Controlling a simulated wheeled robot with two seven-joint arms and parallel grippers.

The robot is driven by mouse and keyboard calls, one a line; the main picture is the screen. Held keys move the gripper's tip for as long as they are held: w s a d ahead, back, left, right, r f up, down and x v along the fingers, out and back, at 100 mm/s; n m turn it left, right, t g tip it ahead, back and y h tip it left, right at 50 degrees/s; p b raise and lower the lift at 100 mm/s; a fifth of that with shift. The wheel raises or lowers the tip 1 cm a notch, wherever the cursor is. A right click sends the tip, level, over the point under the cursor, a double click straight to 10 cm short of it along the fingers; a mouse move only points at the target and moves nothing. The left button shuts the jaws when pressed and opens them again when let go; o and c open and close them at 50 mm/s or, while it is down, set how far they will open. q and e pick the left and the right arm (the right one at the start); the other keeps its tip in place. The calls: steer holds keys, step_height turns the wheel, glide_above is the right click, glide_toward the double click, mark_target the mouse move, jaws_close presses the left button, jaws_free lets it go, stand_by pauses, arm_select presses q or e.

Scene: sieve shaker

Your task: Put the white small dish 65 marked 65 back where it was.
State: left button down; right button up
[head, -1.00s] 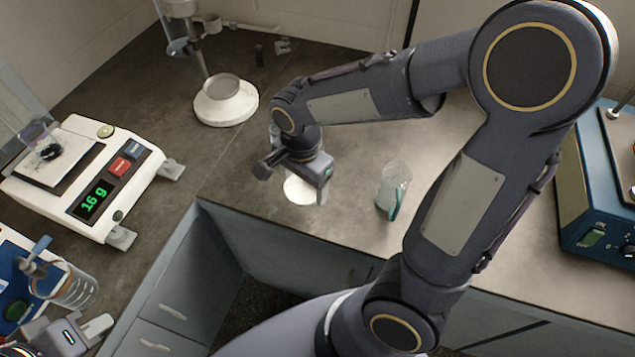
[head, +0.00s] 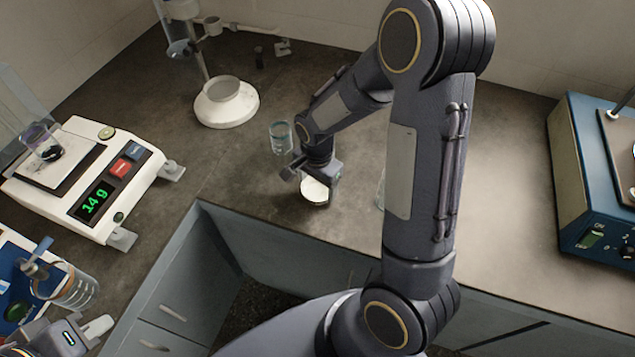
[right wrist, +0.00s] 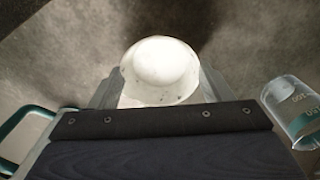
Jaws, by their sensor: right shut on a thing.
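The white small dish (head: 315,191) is between the fingers of my right gripper (head: 318,180), over the counter near its front edge. In the right wrist view the dish (right wrist: 160,70) shows as a pale round bowl with a finger on each side, so the gripper (right wrist: 160,92) is shut on it. I cannot read a marking on it, nor tell whether it touches the counter. My left gripper (head: 85,335) is at the bottom left corner, partly cut off; its jaw opening is unclear.
A glass beaker (head: 281,137) stands just behind my right gripper. Another glass vessel (head: 380,190) is mostly hidden by my right arm. A balance (head: 95,180) reading 14 g is at left, a white-based stand (head: 226,108) behind, a blue device (head: 585,190) at right.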

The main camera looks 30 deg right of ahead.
mark_target(317, 194)
steer(key=shift+f, duration=0.15)
steer(key=o, duration=1)
step_height(317, 194, up, 11)
steer(key=shift+s+a+r+n+t+y, duration=0.85)
steer(key=shift+s+r+n, duration=0.5)
steer(key=shift+s+n, duration=1.05)
steer(key=shift+s+a+r+n+t+y, duration=0.45)
steer(key=shift+s+r+n+t, duration=0.8)
steer(key=shift+s, duration=2)
steer(key=shift+s+a+r+n+t+y, duration=0.7)
steer(key=shift+s+r+n, duration=0.8)
steer(key=shift+s+n, duration=1.1)
